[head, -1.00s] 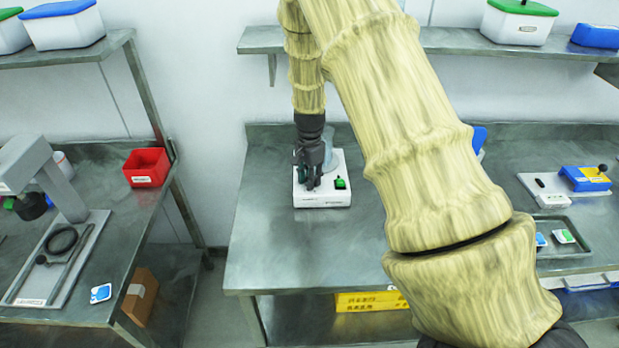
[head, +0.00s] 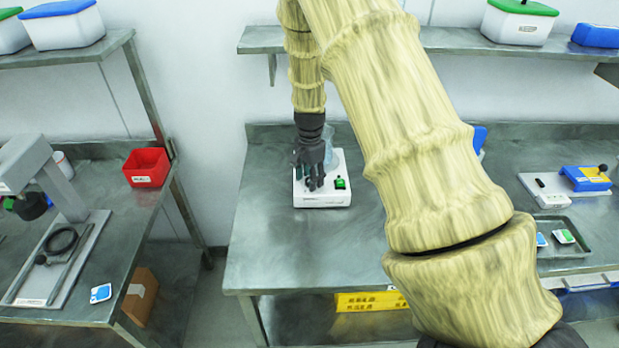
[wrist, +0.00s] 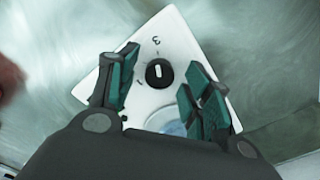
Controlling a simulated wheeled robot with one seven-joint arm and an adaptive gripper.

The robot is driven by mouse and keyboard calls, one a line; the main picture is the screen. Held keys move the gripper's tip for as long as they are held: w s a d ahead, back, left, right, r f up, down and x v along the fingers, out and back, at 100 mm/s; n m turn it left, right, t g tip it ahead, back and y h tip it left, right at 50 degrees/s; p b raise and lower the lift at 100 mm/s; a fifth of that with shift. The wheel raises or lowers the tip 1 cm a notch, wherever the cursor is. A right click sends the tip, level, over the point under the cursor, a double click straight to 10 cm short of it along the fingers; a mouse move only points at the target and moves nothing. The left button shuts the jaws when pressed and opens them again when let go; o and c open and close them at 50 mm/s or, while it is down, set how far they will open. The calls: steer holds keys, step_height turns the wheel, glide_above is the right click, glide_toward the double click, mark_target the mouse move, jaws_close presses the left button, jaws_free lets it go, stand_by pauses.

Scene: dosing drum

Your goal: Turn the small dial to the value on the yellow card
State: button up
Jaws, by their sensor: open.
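The small dial (wrist: 158,73) is a black knob with a white mark, on top of a white box (wrist: 176,40). A printed 3 shows beside it; other marks are too small to read. The box also shows in the head view (head: 336,199), where my gripper hides the dial. My gripper (wrist: 161,77) is open above the box, its green-padded fingers on either side of the dial and apart from it. It points down in the head view (head: 312,187). A yellow sign (head: 370,302) hangs below the table; its print is unreadable, and I cannot tell if it is the card.
A green button (head: 340,183) sits on the white box, right of my gripper. A clear vessel (head: 329,150) stands partly hidden behind my gripper. The steel table (head: 270,245) is bare in front and left of the box. A tray (head: 575,246) lies at the right.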

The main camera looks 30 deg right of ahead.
step_height(320, 180, up, 12)
steer(key=shift+f, duration=0.15)
stand_by(0.3)
stand_by(0.4)
